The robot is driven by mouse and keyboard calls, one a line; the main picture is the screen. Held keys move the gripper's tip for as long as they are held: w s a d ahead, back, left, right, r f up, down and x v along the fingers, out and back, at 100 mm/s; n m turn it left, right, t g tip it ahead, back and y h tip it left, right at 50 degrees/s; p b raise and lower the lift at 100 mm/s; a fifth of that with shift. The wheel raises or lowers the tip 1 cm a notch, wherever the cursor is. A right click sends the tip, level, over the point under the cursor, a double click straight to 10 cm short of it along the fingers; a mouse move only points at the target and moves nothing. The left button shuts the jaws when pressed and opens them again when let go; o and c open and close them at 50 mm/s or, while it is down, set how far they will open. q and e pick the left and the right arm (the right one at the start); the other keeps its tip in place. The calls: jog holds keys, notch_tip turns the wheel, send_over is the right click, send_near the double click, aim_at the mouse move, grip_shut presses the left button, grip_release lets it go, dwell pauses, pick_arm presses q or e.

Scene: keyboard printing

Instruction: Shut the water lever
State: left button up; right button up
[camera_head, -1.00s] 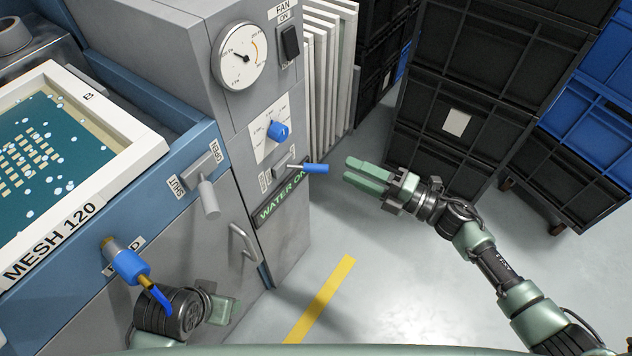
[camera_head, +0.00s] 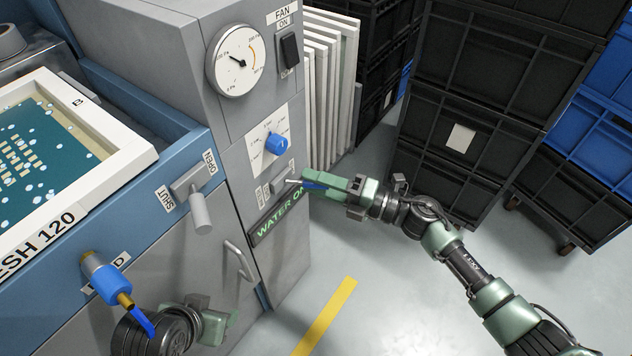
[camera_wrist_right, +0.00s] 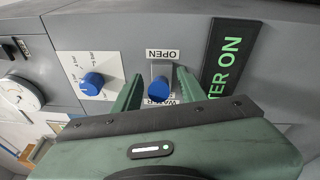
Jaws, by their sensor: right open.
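The water lever (camera_head: 314,185) has a blue handle sticking out from the grey panel. In the right wrist view the lever (camera_wrist_right: 160,88) sits between an OPEN label (camera_wrist_right: 162,54) and a partly hidden WATER label. My right gripper (camera_head: 312,180) is open at the lever, with one finger on each side of the blue handle. Whether a finger touches it, I cannot tell. A sign beside it reads WATER ON in lit green (camera_head: 280,224). My left gripper (camera_head: 218,324) is low at the left, near the cabinet front; its jaw gap is unclear.
A blue knob (camera_head: 276,144), a gauge (camera_head: 237,60) and a fan switch (camera_head: 289,48) are above the lever. A grey OPEN/SHUT lever (camera_head: 200,208) and a blue-handled valve (camera_head: 110,280) are to the left. Black crates (camera_head: 470,110) stand behind my right arm. The floor (camera_head: 400,310) is clear.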

grip_shut()
dwell(1.4)
